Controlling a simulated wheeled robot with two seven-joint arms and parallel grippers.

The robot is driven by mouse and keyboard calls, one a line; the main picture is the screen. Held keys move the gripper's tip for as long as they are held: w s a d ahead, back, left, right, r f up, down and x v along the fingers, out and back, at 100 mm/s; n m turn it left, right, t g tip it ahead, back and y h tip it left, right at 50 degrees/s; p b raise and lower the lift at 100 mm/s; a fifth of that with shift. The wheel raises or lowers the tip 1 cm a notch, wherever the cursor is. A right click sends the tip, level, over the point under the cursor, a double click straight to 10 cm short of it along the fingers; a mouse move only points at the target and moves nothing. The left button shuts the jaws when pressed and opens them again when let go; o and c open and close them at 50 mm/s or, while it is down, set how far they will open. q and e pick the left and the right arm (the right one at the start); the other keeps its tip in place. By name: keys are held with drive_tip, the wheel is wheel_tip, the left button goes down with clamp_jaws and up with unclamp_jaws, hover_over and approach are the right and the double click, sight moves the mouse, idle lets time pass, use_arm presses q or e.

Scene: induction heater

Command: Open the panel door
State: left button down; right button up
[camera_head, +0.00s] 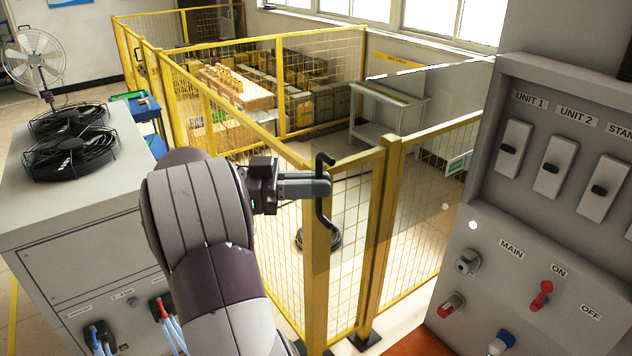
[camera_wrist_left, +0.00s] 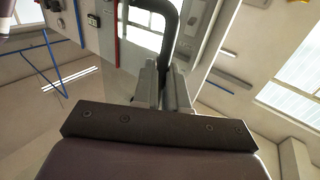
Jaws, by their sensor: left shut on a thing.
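The panel door looks like a tinted see-through pane (camera_head: 415,185) that stands out to the left from the grey control cabinet (camera_head: 497,180). Its outline is faint against the fence behind it. A black bent handle (camera_head: 322,215) is at its left side. My left gripper (camera_head: 322,187) is shut on this handle. In the left wrist view, the dark handle (camera_wrist_left: 187,35) runs down between the fingers of the left gripper (camera_wrist_left: 165,88). The switches on the cabinet are uncovered in the head view. My right gripper is not in view.
The cabinet bears several switches, with a red ON knob (camera_head: 541,295). A yellow mesh fence (camera_head: 385,240) stands behind the handle. A grey machine with black fans (camera_head: 75,150) is at the left. A grey table (camera_head: 385,110) stands inside the fence.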

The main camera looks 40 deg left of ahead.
use_arm(q)
drive_tip(key=shift+w+a+f, duration=0.15)
drive_tip(key=shift+a+f, duration=0.2)
drive_tip(key=shift+a, duration=0.05)
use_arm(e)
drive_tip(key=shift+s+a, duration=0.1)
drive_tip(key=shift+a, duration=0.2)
use_arm(q)
drive_tip(key=shift+d, duration=0.15)
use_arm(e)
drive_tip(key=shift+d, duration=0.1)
